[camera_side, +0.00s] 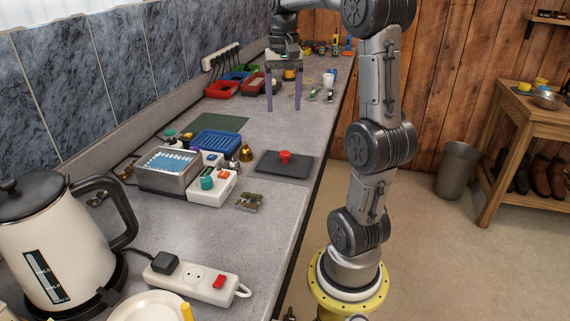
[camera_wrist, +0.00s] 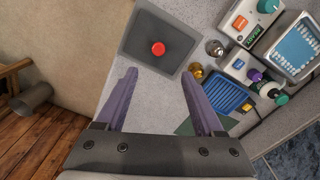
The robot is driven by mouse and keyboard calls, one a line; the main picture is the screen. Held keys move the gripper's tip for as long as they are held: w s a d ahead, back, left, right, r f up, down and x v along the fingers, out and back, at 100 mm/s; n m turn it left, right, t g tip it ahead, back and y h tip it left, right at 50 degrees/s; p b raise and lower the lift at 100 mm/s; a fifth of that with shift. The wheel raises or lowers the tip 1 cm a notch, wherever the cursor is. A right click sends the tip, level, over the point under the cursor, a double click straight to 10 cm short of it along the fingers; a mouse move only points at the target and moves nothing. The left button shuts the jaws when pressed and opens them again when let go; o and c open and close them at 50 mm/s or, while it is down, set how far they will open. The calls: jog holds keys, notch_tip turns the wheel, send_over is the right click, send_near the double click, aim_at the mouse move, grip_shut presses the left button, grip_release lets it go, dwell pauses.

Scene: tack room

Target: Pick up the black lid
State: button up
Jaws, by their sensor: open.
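The black lid (camera_side: 269,165) is a flat, dark square plate with a red knob (camera_side: 285,157) on top. It lies flat on the grey bench near the front edge. In the wrist view the lid (camera_wrist: 138,42) is at the top centre, with its red knob (camera_wrist: 158,48) just beyond the fingertips. My gripper (camera_side: 284,108) has two purple fingers pointing down, apart and empty, farther along the bench than the lid and apart from it. In the wrist view my gripper (camera_wrist: 159,74) is open, with bare bench between the fingers.
Beside the lid stand a brass bell-shaped weight (camera_side: 246,153), a white control box (camera_side: 212,186), a metal bath (camera_side: 168,169) and a blue rack (camera_side: 216,143). A kettle (camera_side: 45,240) and a power strip (camera_side: 197,280) are nearer the side camera.

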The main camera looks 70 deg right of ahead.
aim_at(285, 152)
jog(key=f, duration=1.4)
jog(key=shift+s+d, duration=0.1)
jog(key=shift+d, duration=0.1)
jog(key=shift+c, duration=0.2)
jog(key=shift+r, duration=0.1)
grip_shut()
